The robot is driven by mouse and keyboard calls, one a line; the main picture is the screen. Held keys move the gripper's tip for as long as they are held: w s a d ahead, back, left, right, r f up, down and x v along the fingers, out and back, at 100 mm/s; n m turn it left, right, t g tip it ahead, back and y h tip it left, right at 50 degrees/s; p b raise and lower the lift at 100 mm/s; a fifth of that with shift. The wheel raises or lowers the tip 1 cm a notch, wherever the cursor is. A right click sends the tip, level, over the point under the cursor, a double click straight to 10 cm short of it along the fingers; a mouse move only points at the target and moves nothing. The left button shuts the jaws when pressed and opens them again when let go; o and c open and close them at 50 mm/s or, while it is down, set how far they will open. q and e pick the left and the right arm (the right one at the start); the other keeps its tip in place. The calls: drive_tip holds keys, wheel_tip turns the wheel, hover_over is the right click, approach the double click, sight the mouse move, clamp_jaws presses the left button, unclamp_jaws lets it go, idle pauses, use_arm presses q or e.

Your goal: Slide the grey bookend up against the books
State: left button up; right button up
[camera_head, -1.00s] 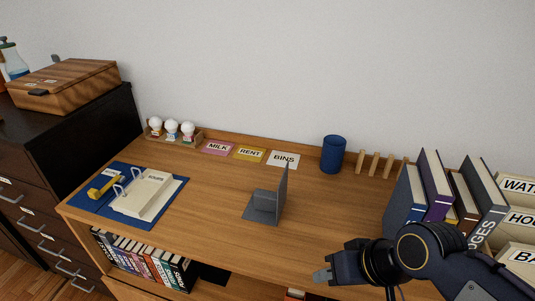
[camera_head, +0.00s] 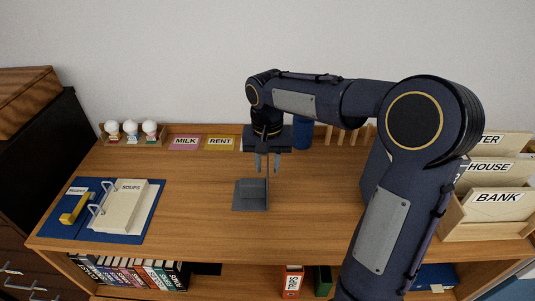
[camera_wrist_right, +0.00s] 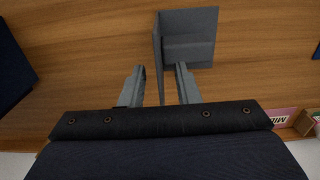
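The grey bookend (camera_head: 249,196) stands on the middle of the desk, its upright plate on the right side of its base. It also shows in the right wrist view (camera_wrist_right: 190,45). My right gripper (camera_head: 267,166) points down over it, open. In the wrist view its two fingers (camera_wrist_right: 160,85) lie on either side of the plate's edge, with a gap on each side. The books are mostly hidden behind my right arm; part of a blue book (camera_head: 375,168) shows. My left gripper is not in view.
The desk (camera_head: 310,200) is clear between bookend and books. A blue cup (camera_head: 302,133) and wooden pegs (camera_head: 350,135) stand at the back. Label cards (camera_head: 220,143) lie behind. A binder (camera_head: 127,203) lies left, a letter sorter (camera_head: 490,225) stands right.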

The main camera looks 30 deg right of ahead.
drive_tip(key=shift+f, duration=2.35)
clamp_jaws()
drive_tip(key=shift+d, duration=0.1)
drive_tip(key=shift+s+d, duration=2.15)
drive_tip(key=shift+d, duration=1.3)
drive_tip(key=shift+s+d, duration=2.1)
drive_tip(key=shift+d, duration=1.4)
drive_tip(key=shift+s+d, duration=2.15)
drive_tip(key=shift+d, duration=1.3)
